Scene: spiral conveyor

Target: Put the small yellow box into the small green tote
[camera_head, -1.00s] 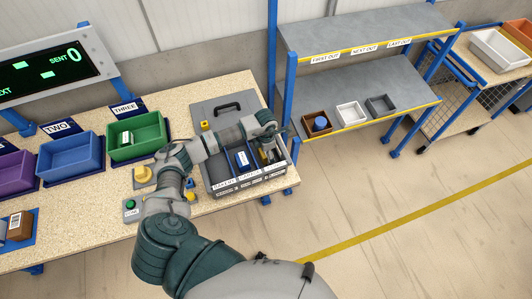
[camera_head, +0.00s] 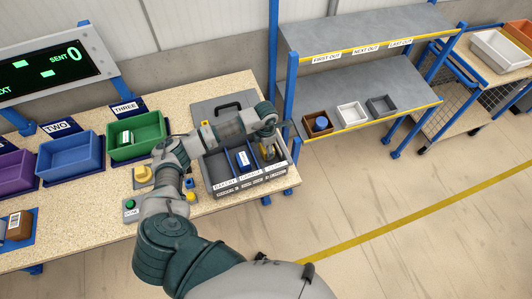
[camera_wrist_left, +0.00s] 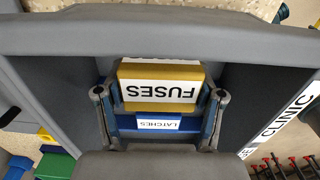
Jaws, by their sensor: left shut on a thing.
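My left gripper (camera_wrist_left: 159,110) is shut on the small yellow box labelled FUSES (camera_wrist_left: 160,70). In the head view the gripper (camera_head: 267,150) points down over the right compartment of the grey divided tray (camera_head: 250,186); exact height above its floor is unclear. In the wrist view a blue box labelled LATCHES (camera_wrist_left: 158,123) shows just below the yellow one. The small green tote (camera_head: 151,148) stands at the left on the table, under the sign THREE, with a green-and-white box (camera_head: 126,138) inside. My right gripper is not in view.
A blue-and-white box (camera_head: 243,159) is in the tray's middle compartment. Blue (camera_head: 68,170) and purple (camera_head: 14,185) totes stand left of the green one. Yellow pieces and a green button (camera_head: 130,204) lie in front. A shelf rack (camera_head: 360,85) stands right.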

